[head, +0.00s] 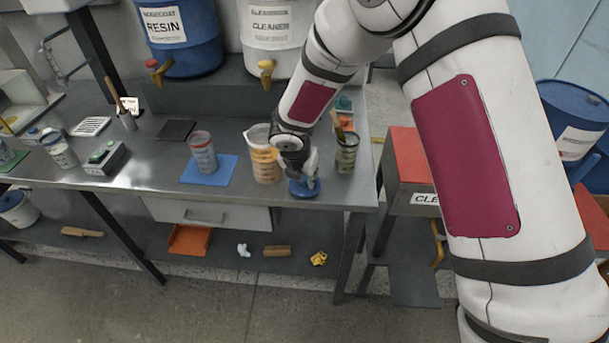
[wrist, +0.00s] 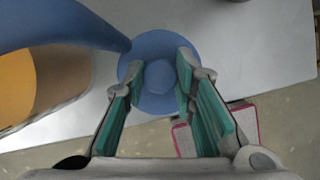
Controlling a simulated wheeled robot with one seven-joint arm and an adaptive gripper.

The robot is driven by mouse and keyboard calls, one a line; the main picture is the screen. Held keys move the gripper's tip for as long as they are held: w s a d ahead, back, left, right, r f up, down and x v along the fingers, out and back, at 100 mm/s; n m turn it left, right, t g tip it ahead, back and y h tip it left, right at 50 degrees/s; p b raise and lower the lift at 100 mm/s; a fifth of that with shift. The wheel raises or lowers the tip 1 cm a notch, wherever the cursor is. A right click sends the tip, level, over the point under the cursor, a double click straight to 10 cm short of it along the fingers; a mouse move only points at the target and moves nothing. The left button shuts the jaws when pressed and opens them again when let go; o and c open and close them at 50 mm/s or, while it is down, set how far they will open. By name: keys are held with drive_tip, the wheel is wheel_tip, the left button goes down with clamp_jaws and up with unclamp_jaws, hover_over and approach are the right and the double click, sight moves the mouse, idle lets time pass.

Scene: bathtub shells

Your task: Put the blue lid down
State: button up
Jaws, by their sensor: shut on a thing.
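The blue lid (head: 304,188) is round, with a raised knob in its middle. It is at the front edge of the metal workbench, under my gripper (head: 303,171). In the wrist view the lid (wrist: 158,103) shows between the green-padded fingers of my gripper (wrist: 160,80), which are shut on its knob. The lid looks level and very close to the bench top; I cannot tell whether it touches it.
A measuring jug (head: 264,158) with orange contents stands just left of the lid. A can with brushes (head: 346,155) stands to the right. A clear cup (head: 202,152) sits on a blue mat (head: 222,172). Bare bench lies between mat and jug.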

drive_tip(key=o, duration=1)
drive_tip(key=shift+f, duration=0.15)
drive_tip(key=v, duration=1.2)
drive_tip(key=shift+r, duration=0.25)
drive_tip(key=shift+d, duration=0.1)
